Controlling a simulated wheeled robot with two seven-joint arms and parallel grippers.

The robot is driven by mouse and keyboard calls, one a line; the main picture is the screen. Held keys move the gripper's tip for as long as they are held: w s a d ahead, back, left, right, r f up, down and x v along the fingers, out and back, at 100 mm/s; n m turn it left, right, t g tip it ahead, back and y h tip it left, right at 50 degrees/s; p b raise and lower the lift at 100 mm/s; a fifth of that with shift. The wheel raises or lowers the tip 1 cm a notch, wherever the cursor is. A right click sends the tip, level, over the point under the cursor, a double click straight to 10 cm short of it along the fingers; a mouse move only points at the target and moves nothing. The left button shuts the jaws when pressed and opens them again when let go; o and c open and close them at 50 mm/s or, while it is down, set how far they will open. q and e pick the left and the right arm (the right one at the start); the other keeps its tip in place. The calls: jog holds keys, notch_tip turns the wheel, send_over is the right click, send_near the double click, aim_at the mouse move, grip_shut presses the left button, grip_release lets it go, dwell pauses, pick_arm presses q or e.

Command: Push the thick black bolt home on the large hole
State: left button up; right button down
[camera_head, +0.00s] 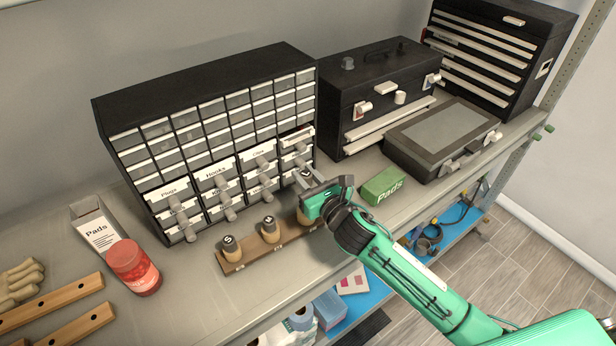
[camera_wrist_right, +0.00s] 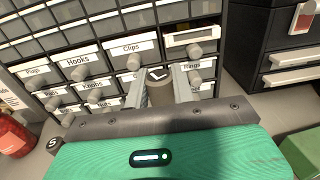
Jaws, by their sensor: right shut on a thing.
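A wooden block (camera_head: 252,250) lies on the shelf in front of the drawer cabinet. A black-topped piece marked S (camera_head: 230,243) and one marked M (camera_head: 268,224) stand upright in its left and middle places. My right gripper (camera_head: 308,178) is over the block's right end, its fingers shut on the thick black bolt (camera_wrist_right: 158,74), whose marked top shows between them in the wrist view. A tan collar (camera_head: 303,218) shows partly under the gripper. The large hole and the bolt's lower end are hidden, so I cannot tell how deep it sits. My left gripper is not in view.
The drawer cabinet (camera_head: 205,90) stands close behind the gripper. A green Pads box (camera_head: 383,187) lies just right of it. Black toolboxes (camera_head: 375,85) stand at back right.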

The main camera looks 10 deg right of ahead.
jog(key=shift+f+b, duration=1.95)
jog(key=shift+f, duration=0.85)
jog(key=shift+f, duration=0.15)
jog(key=shift+f+b, duration=1.9)
jog(key=shift+f, duration=0.35)
jog(key=shift+f, duration=0.2)
jog(key=c, duration=1.1)
grip_release()
